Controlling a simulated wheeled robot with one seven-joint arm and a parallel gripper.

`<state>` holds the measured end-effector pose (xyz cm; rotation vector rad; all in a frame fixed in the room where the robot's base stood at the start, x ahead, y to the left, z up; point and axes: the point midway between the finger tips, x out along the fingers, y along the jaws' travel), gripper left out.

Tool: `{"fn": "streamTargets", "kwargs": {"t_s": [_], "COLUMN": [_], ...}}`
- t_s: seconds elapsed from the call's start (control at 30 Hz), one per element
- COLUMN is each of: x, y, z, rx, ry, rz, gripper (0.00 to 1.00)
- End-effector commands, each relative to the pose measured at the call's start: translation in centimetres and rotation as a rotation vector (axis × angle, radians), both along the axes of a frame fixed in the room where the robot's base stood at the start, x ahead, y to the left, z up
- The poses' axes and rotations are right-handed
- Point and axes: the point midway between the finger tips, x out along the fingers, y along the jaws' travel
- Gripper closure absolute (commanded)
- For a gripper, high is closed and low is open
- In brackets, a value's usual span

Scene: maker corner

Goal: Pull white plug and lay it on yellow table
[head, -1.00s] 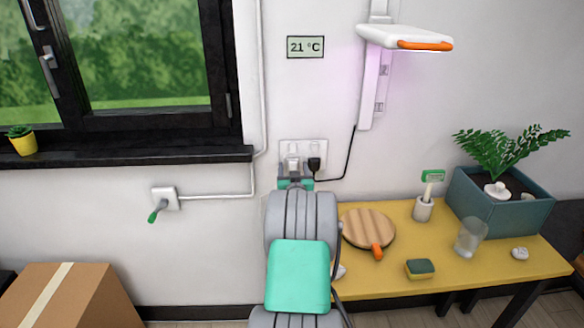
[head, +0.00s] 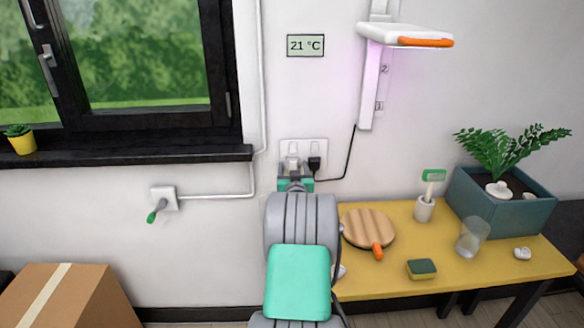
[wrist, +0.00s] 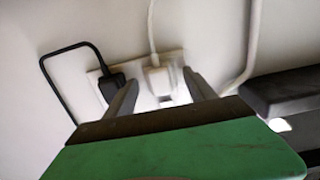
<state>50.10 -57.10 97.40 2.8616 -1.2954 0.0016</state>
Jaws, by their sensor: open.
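The white plug (wrist: 158,80) sits in the double wall socket (wrist: 175,62), with a white cord running up from it in the wrist view. My gripper (wrist: 160,77) is open, with one finger on each side of the white plug. A gap shows at each side, and I cannot tell whether either finger touches it. In the head view my gripper (head: 293,166) is at the socket and hides much of the white plug. The yellow table (head: 400,283) stands below to the right.
A black plug (wrist: 112,85) sits close beside one finger, its black cord leading to the lamp. The table holds a round board (head: 367,228), a sponge (head: 421,269), a glass (head: 471,237), a brush cup (head: 423,209) and a planter (head: 505,215). The table's front middle has bare room.

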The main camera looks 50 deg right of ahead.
Motion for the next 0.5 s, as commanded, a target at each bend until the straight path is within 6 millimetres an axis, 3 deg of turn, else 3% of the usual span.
{"fn": "streamTargets", "kwargs": {"t_s": [0.33, 0.5], "x": [0.01, -0.01], "y": [0.01, 0.01], "z": [-0.02, -0.03], "rx": [0.001, 0.001], "ry": [0.001, 0.001], "rz": [0.000, 0.000], "gripper": [0.37, 0.51]}}
